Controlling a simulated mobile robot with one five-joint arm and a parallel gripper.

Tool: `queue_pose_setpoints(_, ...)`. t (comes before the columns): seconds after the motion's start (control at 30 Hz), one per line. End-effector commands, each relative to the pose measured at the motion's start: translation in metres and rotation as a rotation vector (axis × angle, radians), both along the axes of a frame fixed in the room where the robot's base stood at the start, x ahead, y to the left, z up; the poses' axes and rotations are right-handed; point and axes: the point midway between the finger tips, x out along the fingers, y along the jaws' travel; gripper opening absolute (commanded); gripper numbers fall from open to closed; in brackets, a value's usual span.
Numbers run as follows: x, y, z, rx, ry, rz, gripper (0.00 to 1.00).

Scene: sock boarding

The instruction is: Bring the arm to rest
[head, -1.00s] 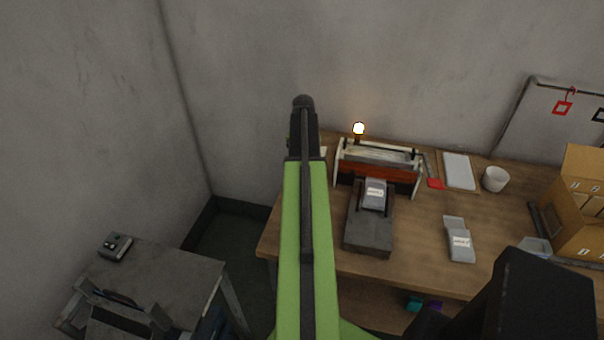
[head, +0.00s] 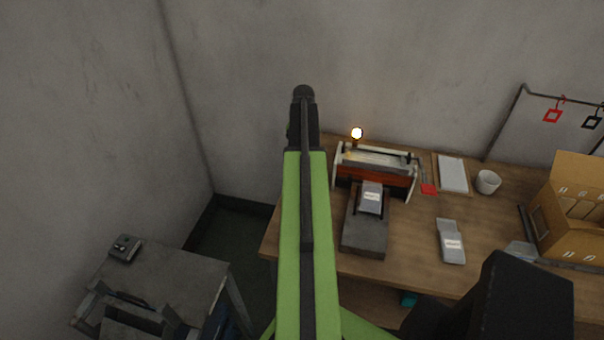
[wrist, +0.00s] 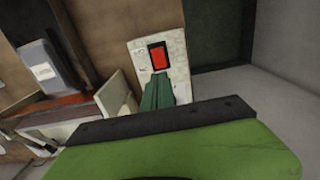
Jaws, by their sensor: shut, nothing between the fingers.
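My arm (head: 306,230) is green with a dark strip and stands upright in the middle of the head view. In the wrist view, a dark bar on a green body at my gripper (wrist: 160,122) crosses the foreground. My gripper is shut and holds nothing. The fingertips are not clear in the head view.
A wooden workbench (head: 400,272) stands at right, with a red-and-white fixture (head: 374,174), grey packets (head: 451,243), a white cup (head: 487,182) and an open carton (head: 566,225). A lit lamp (head: 357,133) stands behind. A grey side table (head: 165,280) stands lower left, with floor between.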

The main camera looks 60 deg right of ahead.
Motion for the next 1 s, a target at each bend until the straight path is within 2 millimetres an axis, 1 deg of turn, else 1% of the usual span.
queue_pose_setpoints(0.3,0.000,0.000,-0.001,0.000,0.000,0.000,0.00)
queue_pose_setpoints(0.37,0.003,0.002,-0.001,0.000,0.000,0.005,0.00)
queue_pose_setpoints(0.43,0.018,0.011,-0.002,0.000,0.000,0.030,0.00)
queue_pose_setpoints(0.47,0.028,0.019,-0.002,0.000,0.000,0.049,0.00)
queue_pose_setpoints(0.53,0.065,0.046,-0.003,0.000,-0.001,0.115,0.00)
queue_pose_setpoints(0.57,0.084,0.062,-0.004,0.000,-0.001,0.150,0.00)
queue_pose_setpoints(0.6,0.108,0.088,-0.004,0.000,0.000,0.201,0.00)
queue_pose_setpoints(0.67,0.140,0.132,-0.005,0.000,0.000,0.279,0.00)
queue_pose_setpoints(0.7,0.159,0.163,-0.006,0.000,0.000,0.331,0.00)
queue_pose_setpoints(0.77,0.182,0.210,-0.007,0.000,0.000,0.409,0.00)
queue_pose_setpoints(0.8,0.195,0.243,-0.008,0.000,0.000,0.464,0.00)
queue_pose_setpoints(0.87,0.210,0.294,-0.009,0.000,0.000,0.548,0.00)
queue_pose_setpoints(0.9,0.218,0.329,-0.009,0.000,0.000,0.608,0.00)
queue_pose_setpoints(0.97,0.224,0.381,-0.010,0.000,0.000,0.699,0.00)
queue_pose_setpoints(1.0,0.225,0.415,-0.011,0.000,0.000,0.762,0.00)
